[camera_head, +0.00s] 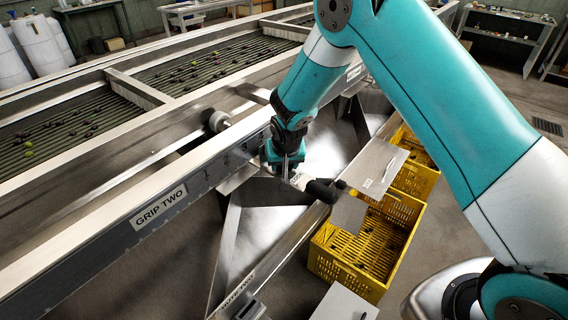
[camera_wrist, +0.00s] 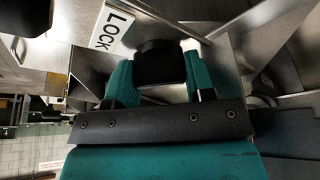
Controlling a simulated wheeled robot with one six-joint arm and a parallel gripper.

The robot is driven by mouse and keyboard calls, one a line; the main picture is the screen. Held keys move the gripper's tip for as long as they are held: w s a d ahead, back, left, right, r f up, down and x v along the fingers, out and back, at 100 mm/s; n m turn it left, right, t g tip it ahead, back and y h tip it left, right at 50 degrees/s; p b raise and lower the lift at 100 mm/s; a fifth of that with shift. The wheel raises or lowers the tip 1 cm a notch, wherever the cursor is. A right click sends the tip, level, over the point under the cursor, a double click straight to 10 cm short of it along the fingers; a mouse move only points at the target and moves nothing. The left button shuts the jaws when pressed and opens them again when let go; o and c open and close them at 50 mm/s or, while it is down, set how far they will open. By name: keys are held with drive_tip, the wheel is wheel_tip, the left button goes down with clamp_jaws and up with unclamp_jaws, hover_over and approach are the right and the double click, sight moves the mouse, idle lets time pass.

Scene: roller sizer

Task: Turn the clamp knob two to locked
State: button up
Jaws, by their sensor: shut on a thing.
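My gripper (camera_head: 283,164) reaches down beside the long steel rail in the head view. In the wrist view its two teal fingers (camera_wrist: 158,78) are closed on a black round knob (camera_wrist: 158,60), one finger on each side. A white "LOCK" label (camera_wrist: 112,28) is just left of the knob there. The knob's pointer or mark is not visible, so its turn angle cannot be told. In the head view the arm largely hides the gripped knob.
A black cylindrical handle (camera_head: 322,190) lies just right of my gripper. A separate round knob (camera_head: 217,121) sits on the rail's far side. Yellow crates (camera_head: 346,278) stand below a grey plate (camera_head: 374,166) at right. The roller bed (camera_head: 215,72) with small fruit is behind.

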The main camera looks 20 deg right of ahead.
drive_tip(key=m+h+b, duration=0.1)
drive_tip(key=m, duration=0.1)
drive_tip(key=m+h+b, duration=0.1)
drive_tip(key=m, duration=0.2)
drive_tip(key=shift+f+g+b, duration=0.1)
drive_tip(key=shift+g+b, duration=0.2)
drive_tip(key=shift+b, duration=0.05)
drive_tip(key=shift+m+g+h+b, duration=0.6)
drive_tip(key=shift+m+b, duration=0.35)
drive_tip(key=shift+m, duration=1.25)
drive_tip(key=shift+r, duration=0.2)
drive_tip(key=o, duration=0.9)
drive_tip(key=b+v, duration=0.1)
drive_tip(key=v, duration=1.6)
drive_tip(key=shift+w+a+r, duration=0.1)
drive_tip(key=shift+r, duration=0.1)
drive_tip(key=s+r+n+g+y, duration=0.1)
drive_tip(key=s+n+y, duration=0.1)
drive_tip(key=s+n, duration=0.4)
drive_tip(key=s+r+n+y, duration=0.1)
drive_tip(key=s+n+y, duration=0.2)
drive_tip(key=s, duration=1.2)
drive_tip(key=s+d+r+n+g+y, duration=0.1)
drive_tip(key=s+r+n+y, duration=0.1)
drive_tip(key=s+n, duration=0.7)
drive_tip(key=shift+s+d+g+y, duration=0.1)
drive_tip(key=shift+s+g+y, duration=0.2)
drive_tip(key=shift+s+y, duration=0.3)
